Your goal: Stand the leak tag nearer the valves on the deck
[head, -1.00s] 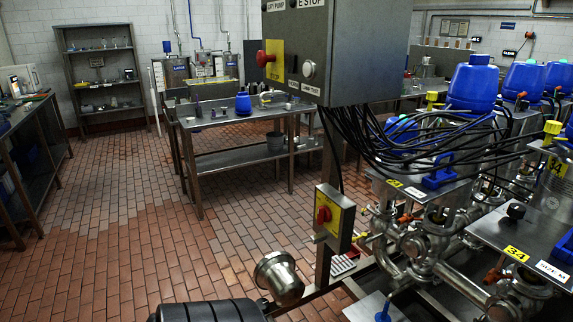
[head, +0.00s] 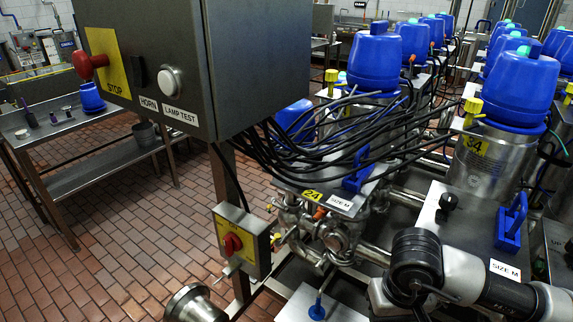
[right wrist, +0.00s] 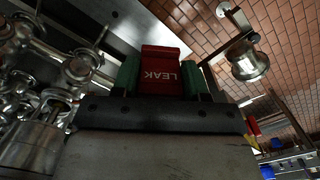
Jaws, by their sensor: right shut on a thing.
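In the right wrist view, my right gripper (right wrist: 161,78) is shut on a red tag (right wrist: 161,58) with white letters LEAK, which read upside down there. Its green-padded fingers sit on either side of the tag. A grey metal plate (right wrist: 112,22) lies beyond it. In the head view, my right arm comes in at the bottom right, and its gripper and the tag are out of frame. Steel valves with blue tops (head: 372,62) stand in rows, with yellow labels 24 and 34 on the plates and bodies. I see no second leak tag. My left gripper is not in view.
A grey control box (head: 205,65) hangs at upper left, with black cables running to the valves. A small red-and-yellow switch box (head: 243,240) is below it. A light plate (head: 345,308) with a blue fitting is at the front. Steel pipes (right wrist: 50,75) lie left of the tag.

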